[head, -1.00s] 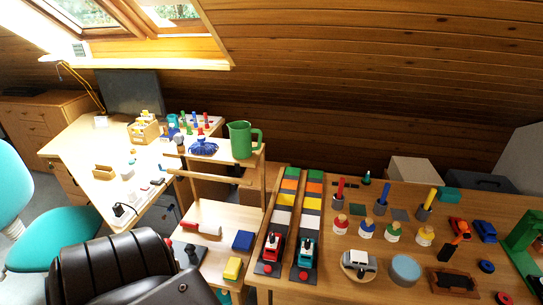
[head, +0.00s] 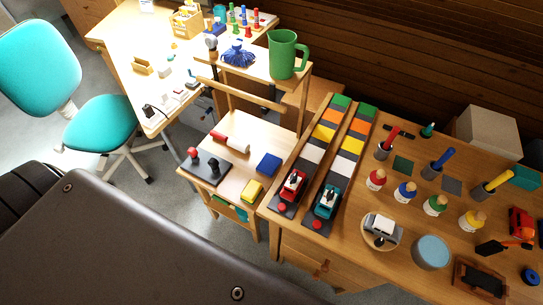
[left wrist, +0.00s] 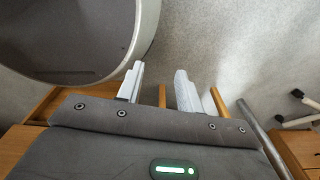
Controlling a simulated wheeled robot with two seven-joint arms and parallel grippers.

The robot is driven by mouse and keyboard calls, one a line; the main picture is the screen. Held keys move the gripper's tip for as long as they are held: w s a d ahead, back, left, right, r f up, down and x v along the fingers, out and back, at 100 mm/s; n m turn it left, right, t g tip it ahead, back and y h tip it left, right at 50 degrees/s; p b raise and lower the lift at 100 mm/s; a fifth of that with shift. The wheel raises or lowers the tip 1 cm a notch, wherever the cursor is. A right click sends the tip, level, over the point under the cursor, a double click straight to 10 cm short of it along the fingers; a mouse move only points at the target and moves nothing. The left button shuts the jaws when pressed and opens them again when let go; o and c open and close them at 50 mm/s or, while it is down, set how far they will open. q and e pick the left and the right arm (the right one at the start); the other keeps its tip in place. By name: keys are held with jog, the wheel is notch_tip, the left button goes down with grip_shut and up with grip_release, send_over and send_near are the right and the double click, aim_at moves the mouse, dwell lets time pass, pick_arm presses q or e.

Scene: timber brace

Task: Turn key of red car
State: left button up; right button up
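A small red car (head: 292,185) with a white top sits at the near end of the left striped track (head: 313,153). A red knob (head: 282,207) is just in front of it on the track's dark end. I cannot clearly make out a key. A teal car (head: 327,201) sits on the right track beside it. My left gripper (left wrist: 160,72) shows in the left wrist view, its two pale fingers apart with nothing between them. It is not visible in the head view. My right gripper is in neither view.
A green jug (head: 287,55) stands on the raised shelf.

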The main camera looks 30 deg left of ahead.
pick_arm(q)
jog(key=shift+o, duration=0.5)
jog(key=shift+w+a+r, duration=0.1)
jog(key=shift+w+a, duration=0.05)
jog(key=shift+w, duration=0.05)
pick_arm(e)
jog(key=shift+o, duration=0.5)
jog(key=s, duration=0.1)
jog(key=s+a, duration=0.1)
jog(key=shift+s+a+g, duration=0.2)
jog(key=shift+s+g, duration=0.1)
pick_arm(q)
jog(key=m+t+h+p, duration=0.1)
jog(key=t+h+p, duration=0.3)
jog(key=t+p, duration=0.55)
send_near(292, 178)
notch_tip(292, 178, down, 2)
jog(key=t+b, duration=0.3)
jog(key=shift+g, duration=0.35)
jog(key=p+x, duration=0.1)
jog(key=x, duration=0.4)
jog(key=p+x, duration=0.1)
jog(key=x, duration=0.4)
jog(key=shift+d, duration=0.25)
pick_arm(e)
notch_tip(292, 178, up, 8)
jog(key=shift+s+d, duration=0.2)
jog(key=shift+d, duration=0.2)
